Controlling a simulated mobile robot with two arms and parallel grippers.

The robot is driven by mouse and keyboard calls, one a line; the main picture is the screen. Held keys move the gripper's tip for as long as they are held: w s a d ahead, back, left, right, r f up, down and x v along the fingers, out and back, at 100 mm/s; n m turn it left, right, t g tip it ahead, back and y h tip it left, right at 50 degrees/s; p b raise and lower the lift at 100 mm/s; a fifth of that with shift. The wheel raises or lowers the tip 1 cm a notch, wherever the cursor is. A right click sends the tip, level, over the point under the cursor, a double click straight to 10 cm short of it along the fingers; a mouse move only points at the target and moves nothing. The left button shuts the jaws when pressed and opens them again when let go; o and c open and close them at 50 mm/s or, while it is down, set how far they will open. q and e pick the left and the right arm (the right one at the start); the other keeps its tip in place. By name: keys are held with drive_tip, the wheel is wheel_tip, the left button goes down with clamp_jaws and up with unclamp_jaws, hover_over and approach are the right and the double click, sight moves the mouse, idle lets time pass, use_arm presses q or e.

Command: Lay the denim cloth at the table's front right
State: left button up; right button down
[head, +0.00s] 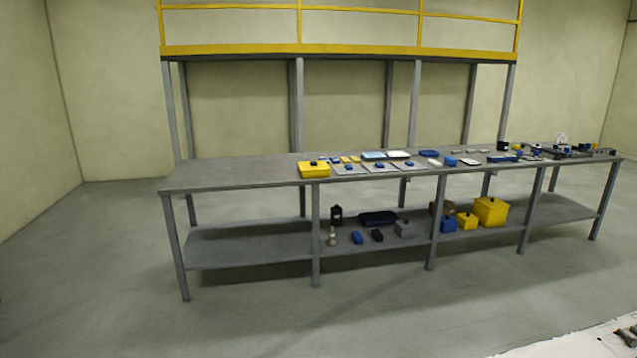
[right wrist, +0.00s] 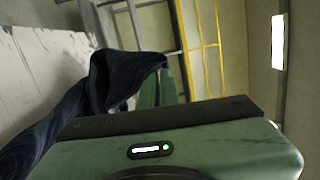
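In the right wrist view the dark blue denim cloth (right wrist: 112,82) is bunched at the green fingers of my right gripper (right wrist: 165,75). The gripper looks shut on it. The cloth drapes down to the lower left, and part of it is hidden behind the gripper body. The long grey table (head: 235,172) stands ahead in the head view, some distance off. Its front right part is crowded with small items. Neither gripper nor the cloth shows in the head view.
A yellow box (head: 314,170) and several small blue, white and yellow items lie along the table. The left end of the tabletop is bare. The lower shelf (head: 250,246) holds yellow bins (head: 490,211) and other items. Open floor (head: 330,325) lies before the table.

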drive_tip(key=f+m+h+b, duration=0.1)
drive_tip(key=h+b, duration=0.1)
drive_tip(key=w+d+f+m+h+b, duration=0.1)
drive_tip(key=f+h+b, duration=0.1)
drive_tip(key=f+m+t+h+b, duration=0.1)
drive_tip(key=f+h+b, duration=0.1)
drive_tip(key=b, duration=0.1)
drive_tip(key=shift+w+d+f+m, duration=0.25)
drive_tip(key=shift+d+m, duration=0.15)
idle(0.4)
